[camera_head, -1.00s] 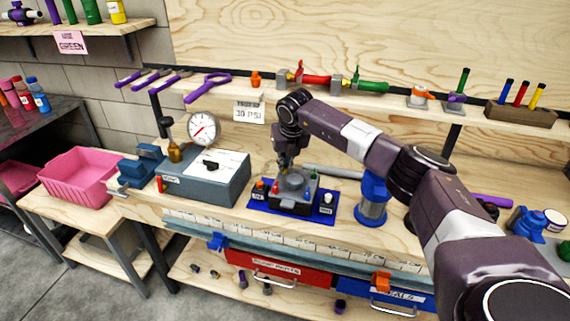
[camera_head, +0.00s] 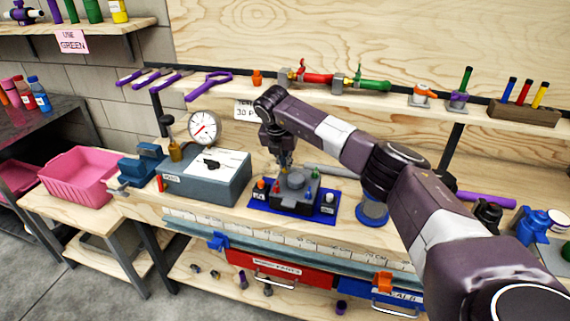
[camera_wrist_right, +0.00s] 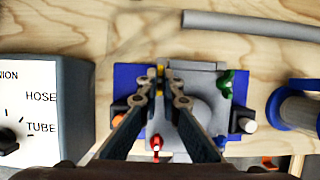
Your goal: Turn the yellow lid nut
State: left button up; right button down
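The yellow lid nut (camera_wrist_right: 160,68) shows as a small yellow patch at the back left of the grey fixture in the right wrist view. My right gripper (camera_wrist_right: 160,76) has a fingertip on each side of it, very close. Whether they press on it cannot be told. In the head view my right gripper (camera_head: 286,163) points down over the dark grey fixture (camera_head: 296,187), which stands on a blue mat (camera_head: 325,210); the nut is not clear there. My left gripper is out of view.
A grey test box (camera_head: 205,180) with a dial gauge (camera_head: 204,127) stands left of the mat. A blue-based stand (camera_head: 371,213) is on the right, partly behind my arm. A grey tube (camera_wrist_right: 250,25) lies behind the fixture. Small red (camera_wrist_right: 155,143) and green (camera_wrist_right: 226,85) parts flank the gripper.

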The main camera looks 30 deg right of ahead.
dwell(0.3)
jog(key=c, duration=2.2)
grip_release()
jog(key=shift+o, duration=0.2)
jog(key=shift+r, duration=0.1)
jog(key=v, duration=1.2)
